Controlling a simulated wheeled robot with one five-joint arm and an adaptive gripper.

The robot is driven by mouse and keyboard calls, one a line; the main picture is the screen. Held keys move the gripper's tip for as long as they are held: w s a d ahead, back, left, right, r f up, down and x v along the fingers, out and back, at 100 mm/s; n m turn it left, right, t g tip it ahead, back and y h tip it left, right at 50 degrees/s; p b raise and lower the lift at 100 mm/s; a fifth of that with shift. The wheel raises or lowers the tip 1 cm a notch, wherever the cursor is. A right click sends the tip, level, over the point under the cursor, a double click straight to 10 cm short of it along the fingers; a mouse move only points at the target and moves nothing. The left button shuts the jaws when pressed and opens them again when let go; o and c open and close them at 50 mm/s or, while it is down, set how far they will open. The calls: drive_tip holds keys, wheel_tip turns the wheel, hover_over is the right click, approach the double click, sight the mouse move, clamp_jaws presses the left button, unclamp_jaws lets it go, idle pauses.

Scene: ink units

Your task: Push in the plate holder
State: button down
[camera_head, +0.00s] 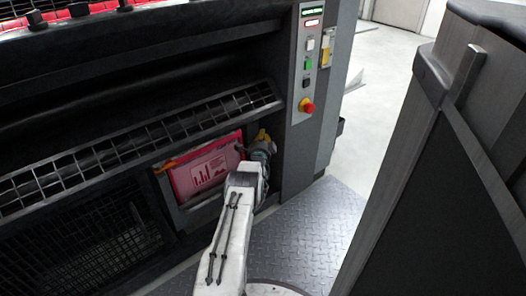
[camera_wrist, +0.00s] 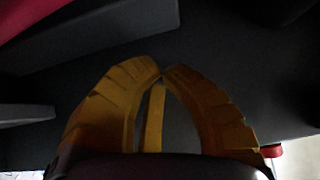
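A dark surface lies beyond the fingertips.
A control panel with buttons and a red emergency stop (camera_head: 307,105) is above right of my gripper. A slatted ledge (camera_head: 130,145) runs above the panel. A large dark cabinet (camera_head: 440,170) stands at right. Patterned metal floor (camera_head: 320,220) is clear between.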

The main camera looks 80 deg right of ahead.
drive_tip(key=s+a+p, duration=0.1)
drive_tip(key=a+p, duration=0.4)
drive_tip(key=a, duration=0.4)
drive_tip(key=shift+a+p, duration=0.2)
drive_tip(key=shift+p, duration=0.2)
